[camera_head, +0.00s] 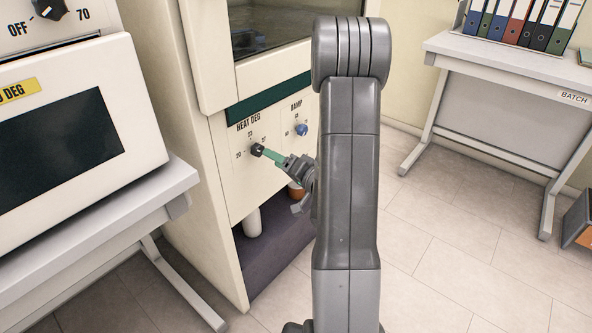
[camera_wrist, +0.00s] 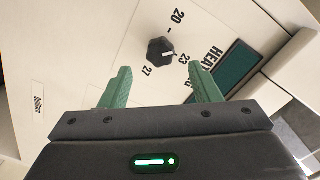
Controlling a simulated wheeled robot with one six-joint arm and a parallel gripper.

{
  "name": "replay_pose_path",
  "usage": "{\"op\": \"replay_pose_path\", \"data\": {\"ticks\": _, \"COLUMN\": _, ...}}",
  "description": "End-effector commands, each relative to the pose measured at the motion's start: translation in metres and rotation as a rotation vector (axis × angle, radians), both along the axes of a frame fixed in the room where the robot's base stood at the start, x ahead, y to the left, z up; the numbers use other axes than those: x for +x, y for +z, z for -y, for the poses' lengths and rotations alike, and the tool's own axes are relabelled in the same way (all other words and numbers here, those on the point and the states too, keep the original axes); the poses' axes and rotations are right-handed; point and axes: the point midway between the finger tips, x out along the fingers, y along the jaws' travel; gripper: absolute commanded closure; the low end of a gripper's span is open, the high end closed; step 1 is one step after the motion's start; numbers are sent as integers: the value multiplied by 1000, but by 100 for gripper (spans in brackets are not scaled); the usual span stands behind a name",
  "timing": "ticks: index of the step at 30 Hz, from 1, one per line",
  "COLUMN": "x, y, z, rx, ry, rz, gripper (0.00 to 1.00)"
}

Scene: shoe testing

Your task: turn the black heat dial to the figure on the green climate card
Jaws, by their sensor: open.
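The black heat dial (camera_head: 257,149) sits on the cream cabinet's front panel under "HEAT DEG", with 20, 23 and 27 around it. In the wrist view the dial (camera_wrist: 159,51) shows a white mark that points roughly toward 23. My gripper (camera_head: 267,154) has green fingers that reach toward the dial in the head view. In the wrist view my gripper (camera_wrist: 160,72) is open and empty, its fingertips apart on either side of the dial's line, with the dial seen just beyond them. No green climate card can be made out in either view.
A blue "DAMP" knob (camera_head: 301,130) is right of the heat dial. A dark green strip (camera_head: 268,99) runs above both. A white oven (camera_head: 75,125) on a bench stands at left. A table with binders (camera_head: 505,58) is at back right.

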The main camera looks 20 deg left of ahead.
Motion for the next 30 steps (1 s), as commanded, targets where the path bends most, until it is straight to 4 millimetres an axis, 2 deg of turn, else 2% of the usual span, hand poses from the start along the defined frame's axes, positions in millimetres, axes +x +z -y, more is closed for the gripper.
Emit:
{"op": "replay_pose_path", "data": {"ticks": 1, "x": -3, "y": 0, "z": 11, "rx": 0, "ry": -5, "rz": -1, "gripper": 43}}
{"op": "replay_pose_path", "data": {"ticks": 6, "x": -14, "y": 0, "z": 37, "rx": 0, "ry": -5, "rz": -1, "gripper": 43}}
{"op": "replay_pose_path", "data": {"ticks": 12, "x": -23, "y": 0, "z": 58, "rx": -1, "ry": -3, "rz": 1, "gripper": 43}}
{"op": "replay_pose_path", "data": {"ticks": 18, "x": -27, "y": 0, "z": 66, "rx": 0, "ry": 0, "rz": 0, "gripper": 43}}
{"op": "replay_pose_path", "data": {"ticks": 30, "x": -26, "y": -1, "z": 67, "rx": -7, "ry": -2, "rz": 17, "gripper": 43}}
